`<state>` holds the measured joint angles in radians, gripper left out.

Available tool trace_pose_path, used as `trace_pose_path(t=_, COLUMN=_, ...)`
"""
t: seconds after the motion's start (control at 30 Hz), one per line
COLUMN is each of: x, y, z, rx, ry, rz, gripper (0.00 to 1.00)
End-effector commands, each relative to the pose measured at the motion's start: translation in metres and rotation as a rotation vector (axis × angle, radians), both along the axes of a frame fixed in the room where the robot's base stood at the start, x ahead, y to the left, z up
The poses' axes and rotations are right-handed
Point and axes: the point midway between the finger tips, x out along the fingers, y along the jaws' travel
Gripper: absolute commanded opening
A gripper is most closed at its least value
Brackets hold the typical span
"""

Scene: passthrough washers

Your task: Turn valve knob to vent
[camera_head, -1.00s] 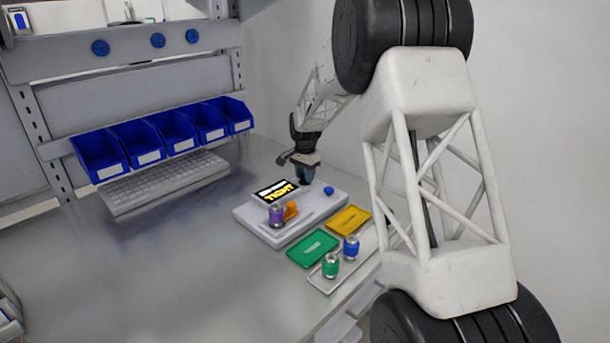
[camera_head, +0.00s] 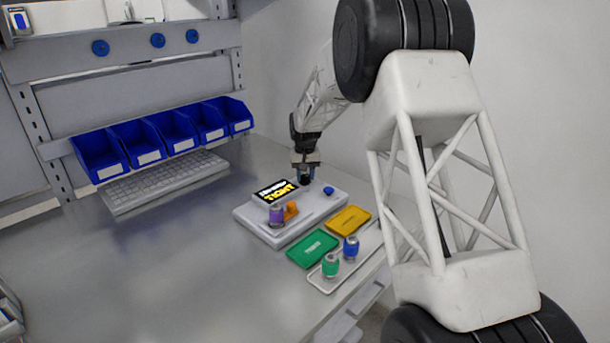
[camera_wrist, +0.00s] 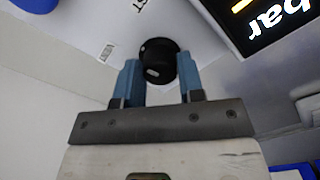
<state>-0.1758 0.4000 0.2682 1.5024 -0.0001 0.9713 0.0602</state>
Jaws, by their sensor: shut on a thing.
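The black round valve knob (camera_wrist: 158,60) is on the white test unit (camera_head: 318,210). In the wrist view my gripper (camera_wrist: 158,78) has its two blue fingers on either side of the knob, shut on it. In the head view my gripper (camera_head: 304,176) is at the back of the unit, beside the display, and mostly hides the knob. Printed labels show near the knob in the wrist view, but only partly legible. The display (camera_head: 276,192) reads "TIGHT" in yellow.
A purple part (camera_head: 276,215) and an orange part (camera_head: 291,209) are on the unit, with a blue button (camera_head: 329,190) at right. Green (camera_head: 312,248) and yellow (camera_head: 349,220) trays lie in front, near green (camera_head: 330,265) and blue (camera_head: 351,248) cylinders.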

Motion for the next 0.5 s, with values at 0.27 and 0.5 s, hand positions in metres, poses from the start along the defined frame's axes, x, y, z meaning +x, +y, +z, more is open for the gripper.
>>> trace_pose_path(t=0.27, x=0.0009, y=0.0001, z=0.0012, rx=0.0, ry=-0.003, rz=0.261, gripper=0.12)
trace_pose_path(t=0.5, x=0.0007, y=0.0002, z=0.0012, rx=0.0, ry=-0.002, rz=0.471, gripper=0.12)
